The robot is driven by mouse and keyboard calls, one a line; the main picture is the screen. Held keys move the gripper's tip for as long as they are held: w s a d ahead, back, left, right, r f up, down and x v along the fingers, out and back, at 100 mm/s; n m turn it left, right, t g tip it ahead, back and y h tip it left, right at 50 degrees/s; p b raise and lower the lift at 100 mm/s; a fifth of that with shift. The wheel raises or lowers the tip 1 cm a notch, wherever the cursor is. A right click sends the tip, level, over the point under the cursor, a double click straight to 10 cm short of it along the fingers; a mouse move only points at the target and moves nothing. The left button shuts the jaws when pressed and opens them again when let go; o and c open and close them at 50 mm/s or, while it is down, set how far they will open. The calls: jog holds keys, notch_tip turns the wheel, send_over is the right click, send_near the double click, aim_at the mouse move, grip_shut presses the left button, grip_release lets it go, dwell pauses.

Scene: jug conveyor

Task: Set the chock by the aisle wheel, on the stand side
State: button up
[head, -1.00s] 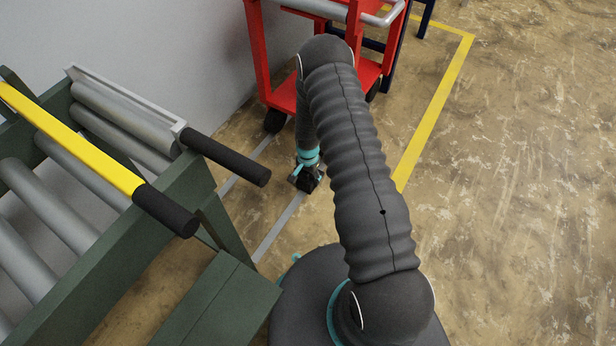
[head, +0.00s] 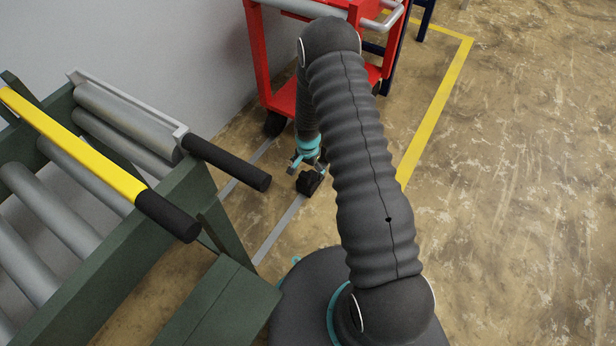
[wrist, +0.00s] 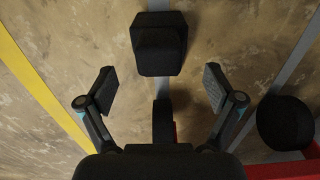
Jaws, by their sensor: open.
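The black chock (head: 310,182) lies on the floor between the red cart and the green conveyor stand (head: 200,225). In the wrist view the chock (wrist: 158,43) is at the top centre, beyond my fingertips. My gripper (wrist: 160,88) is open and empty, its fingers spread apart. In the head view my gripper (head: 307,160) is just on the cart side of the chock. A dark wheel (wrist: 163,122), seemingly the aisle wheel, shows narrowly between my fingers, with a small gap of floor to the chock. My arm hides this wheel in the head view.
The red cart (head: 256,50) stands by the grey wall, its wall-side wheel (head: 276,122) on the floor. Grey floor strips (head: 281,228) run from cart to conveyor. A yellow line (head: 436,112) borders the open floor at the right. Conveyor handles (head: 228,162) jut out at the left.

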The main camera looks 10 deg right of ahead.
jog(key=s+r+n+t, duration=0.1)
jog(key=s+r+n, duration=0.15)
jog(key=r, duration=1.55)
jog(key=s+r+n+t, duration=0.2)
jog(key=s+r, duration=0.1)
jog(key=r, duration=1.5)
jog(key=s+r+n+t, duration=0.1)
jog(key=s+r+n, duration=0.1)
jog(key=s+r, duration=0.6)
jog(key=s+r+n+t, duration=0.1)
jog(key=s+r, duration=0.6)
jog(key=s, duration=0.9)
jog(key=shift+r+n+t, duration=0.3)
jog(key=shift+r+n, duration=0.05)
jog(key=shift+n, duration=0.4)
